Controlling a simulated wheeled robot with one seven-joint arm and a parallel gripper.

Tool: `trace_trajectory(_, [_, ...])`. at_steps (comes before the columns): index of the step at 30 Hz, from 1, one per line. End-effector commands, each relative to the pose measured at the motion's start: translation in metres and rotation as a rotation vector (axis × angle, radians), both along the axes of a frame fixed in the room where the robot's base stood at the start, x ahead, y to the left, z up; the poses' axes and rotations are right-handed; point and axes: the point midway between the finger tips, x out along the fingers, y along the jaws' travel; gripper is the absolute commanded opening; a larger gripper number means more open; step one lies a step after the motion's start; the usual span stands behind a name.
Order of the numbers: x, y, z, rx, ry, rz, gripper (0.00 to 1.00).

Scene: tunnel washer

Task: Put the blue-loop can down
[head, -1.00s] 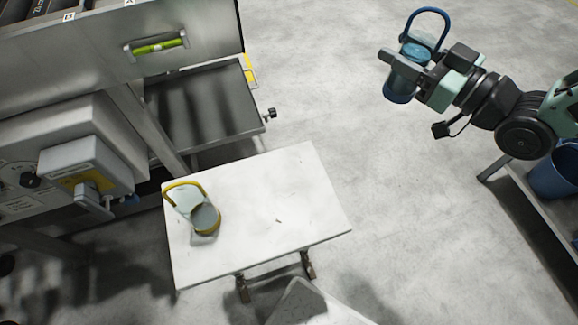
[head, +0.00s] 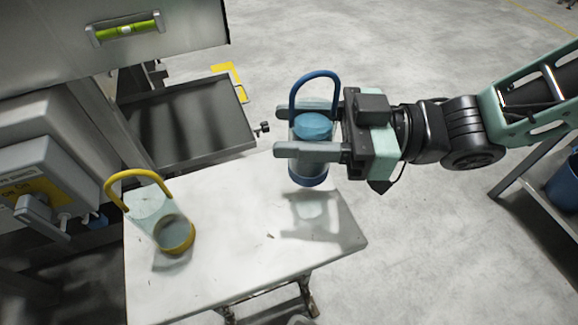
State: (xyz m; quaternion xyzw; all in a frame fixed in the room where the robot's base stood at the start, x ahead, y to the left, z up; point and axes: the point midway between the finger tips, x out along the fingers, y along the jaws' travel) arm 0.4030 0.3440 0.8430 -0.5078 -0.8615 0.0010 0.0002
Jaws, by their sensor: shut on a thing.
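The blue-loop can (head: 312,126) is a clear can with a blue lid, a blue base ring and a tall blue loop on top. My gripper (head: 308,130) is shut on its sides and holds it upright. It appears above the far right part of a white table (head: 230,285), with a shadow on the tabletop below it. A second can with a yellow loop (head: 176,236) is on the table's left side; it looks tilted in this view.
A grey tray (head: 190,125) with a knob sits behind the table. A shelf with a blue bin (head: 564,183) stands at the right. The middle of the tabletop is clear.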

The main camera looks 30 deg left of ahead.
Motion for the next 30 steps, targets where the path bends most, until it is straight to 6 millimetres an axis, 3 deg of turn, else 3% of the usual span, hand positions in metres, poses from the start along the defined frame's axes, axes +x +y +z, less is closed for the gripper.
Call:
trace_trajectory(1, [0.0, 0.0, -0.011, -0.001, 0.003, 0.0, 0.17])
trace_trajectory(8, [0.0, 0.0, -0.028, 0.002, 0.001, 0.0, 0.17])
trace_trajectory(15, [0.0, 0.0, -0.059, 0.002, 0.001, 0.0, 0.17])
trace_trajectory(26, [0.0, 0.0, -0.062, 0.001, 0.0, -0.001, 0.17])
trace_trajectory(27, [0.0, 0.0, -0.062, 0.0, -0.001, -0.001, 0.52])
trace_trajectory(29, [0.0, 0.0, -0.061, 0.0, -0.001, -0.001, 0.68])
trace_trajectory(30, [0.0, 0.0, -0.061, 0.0, -0.001, -0.001, 0.68])
